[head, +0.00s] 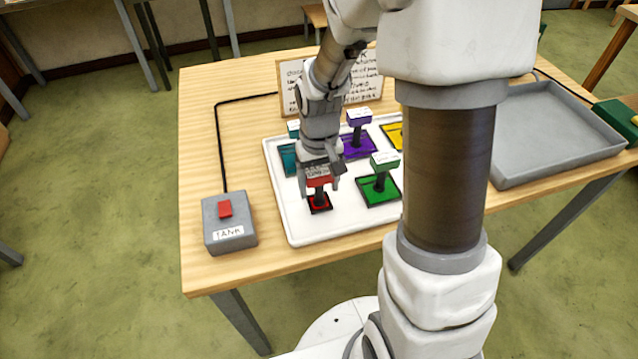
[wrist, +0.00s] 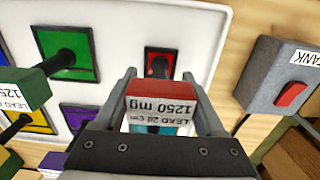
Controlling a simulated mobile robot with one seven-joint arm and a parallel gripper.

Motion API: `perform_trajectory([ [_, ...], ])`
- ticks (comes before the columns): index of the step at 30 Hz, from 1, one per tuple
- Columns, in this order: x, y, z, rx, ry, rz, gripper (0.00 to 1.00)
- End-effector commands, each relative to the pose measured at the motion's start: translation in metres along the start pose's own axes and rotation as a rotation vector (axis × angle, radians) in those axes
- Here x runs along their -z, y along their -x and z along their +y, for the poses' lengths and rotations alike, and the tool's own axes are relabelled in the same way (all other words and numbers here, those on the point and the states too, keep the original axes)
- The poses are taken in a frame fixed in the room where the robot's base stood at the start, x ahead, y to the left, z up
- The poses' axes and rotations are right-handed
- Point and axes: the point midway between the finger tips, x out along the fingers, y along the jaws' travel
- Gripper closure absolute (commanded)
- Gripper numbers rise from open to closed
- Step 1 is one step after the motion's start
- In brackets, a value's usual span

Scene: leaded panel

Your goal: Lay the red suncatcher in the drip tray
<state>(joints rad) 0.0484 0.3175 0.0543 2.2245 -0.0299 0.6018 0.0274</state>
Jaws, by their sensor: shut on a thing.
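The red suncatcher (head: 320,205) is a small dark-edged red square with a black stem and a red block on top, over the front left of the white board. My gripper (head: 320,180) is shut on its red block, with a finger on each side. In the wrist view the block (wrist: 160,92) between the fingers bears a label reading "1250 mg", and the red square (wrist: 160,62) shows beyond it. I cannot tell whether the square touches the board. The drip tray is probably the empty grey shallow tray (head: 555,170) at the table's right.
The white board (head: 285,222) also carries green (head: 380,192), purple (head: 358,148), teal and yellow pieces with raised stems. A grey TANK box (head: 229,236) with a red switch stands left. A sign stands behind. My arm hides the middle right.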

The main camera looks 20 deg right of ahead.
Motion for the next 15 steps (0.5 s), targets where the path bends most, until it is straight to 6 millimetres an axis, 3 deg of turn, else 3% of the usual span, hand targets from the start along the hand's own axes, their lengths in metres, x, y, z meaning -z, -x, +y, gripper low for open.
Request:
perform_trajectory([
  [11, 0.0005, -0.0051, 0.0, 0.0, 0.0, 0.002, 0.99],
  [12, 0.0005, -0.0038, 0.0, 0.0, 0.0, 0.002, 0.23],
  [15, 0.0004, -0.0035, 0.0, 0.0, 0.0, 0.002, 0.05],
])
